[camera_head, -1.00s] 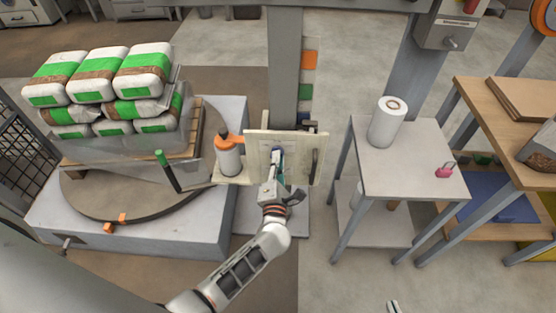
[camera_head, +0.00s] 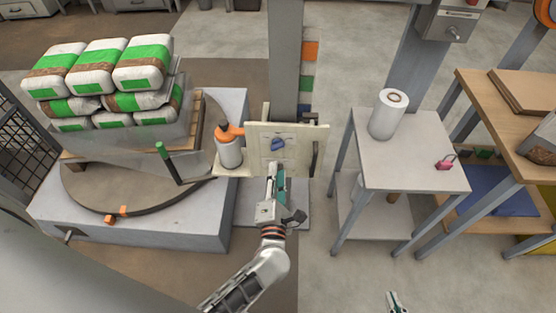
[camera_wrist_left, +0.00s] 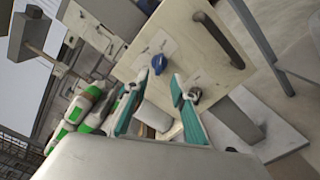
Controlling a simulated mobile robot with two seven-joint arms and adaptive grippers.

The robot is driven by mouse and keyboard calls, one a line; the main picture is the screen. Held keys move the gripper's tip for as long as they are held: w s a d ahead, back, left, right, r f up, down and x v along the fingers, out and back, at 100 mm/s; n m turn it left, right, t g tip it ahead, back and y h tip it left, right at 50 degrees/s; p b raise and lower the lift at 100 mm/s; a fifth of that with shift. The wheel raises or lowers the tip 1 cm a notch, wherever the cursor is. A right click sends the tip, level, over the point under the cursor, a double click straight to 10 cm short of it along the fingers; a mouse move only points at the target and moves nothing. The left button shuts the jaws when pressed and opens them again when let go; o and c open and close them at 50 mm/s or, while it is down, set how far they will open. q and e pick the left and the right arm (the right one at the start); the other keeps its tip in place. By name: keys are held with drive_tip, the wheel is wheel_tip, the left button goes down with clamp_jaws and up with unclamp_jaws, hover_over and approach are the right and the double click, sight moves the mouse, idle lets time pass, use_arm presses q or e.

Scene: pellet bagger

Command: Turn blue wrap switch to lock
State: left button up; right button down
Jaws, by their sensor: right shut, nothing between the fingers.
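The blue wrap switch (camera_head: 278,144) is a small blue knob on the cream panel (camera_head: 308,140) at the post. In the head view it sits slanted, its right side higher; the labels around it are too small to read. It also shows in the left wrist view (camera_wrist_left: 158,64). My left gripper (camera_head: 277,169) is just below and in front of the knob, apart from it. In the left wrist view its teal fingers (camera_wrist_left: 155,84) are spread with nothing between them. My right gripper (camera_head: 396,299) is shut and empty at the bottom edge, over the floor.
A dark handle (camera_head: 315,157) is on the panel's right side. The turntable (camera_head: 92,195) with stacked bags (camera_head: 108,75) is at left. A grey table (camera_head: 415,160) with a white roll (camera_head: 388,115) stands right.

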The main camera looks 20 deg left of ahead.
use_arm(q)
drive_tip(key=shift+v, duration=1.9)
